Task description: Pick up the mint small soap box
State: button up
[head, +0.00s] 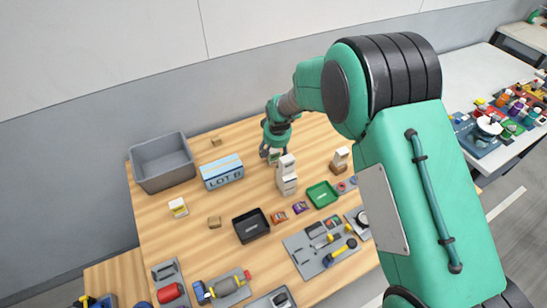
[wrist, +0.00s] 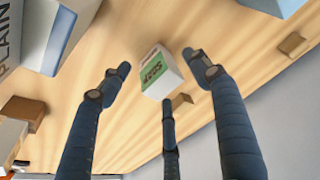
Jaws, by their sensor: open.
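The mint small soap box (wrist: 158,76) is a white carton with a green panel and dark lettering, seen at the middle of the wrist view. My gripper (wrist: 160,68) is open, with its dark fingers spread around the box. One fingertip is to the left of the box, one to its right, and a third below it in the picture. I cannot tell whether any finger touches it. In the head view my gripper (head: 270,153) is low over the wooden table, with a small white carton (head: 275,156) partly hidden at it.
Stacked white boxes (head: 286,176) stand close to my gripper. The blue-and-white LOT B box (head: 222,172) is to its left, with a grey bin (head: 162,162) beyond. A green tray (head: 322,194) and a black tray (head: 251,226) lie nearer. Small brown blocks (wrist: 292,44) lie around.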

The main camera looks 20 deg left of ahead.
aim_at(273, 155)
jog(key=shift+x, duration=1.7)
jog(key=shift+c, duration=0.5)
grip_shut()
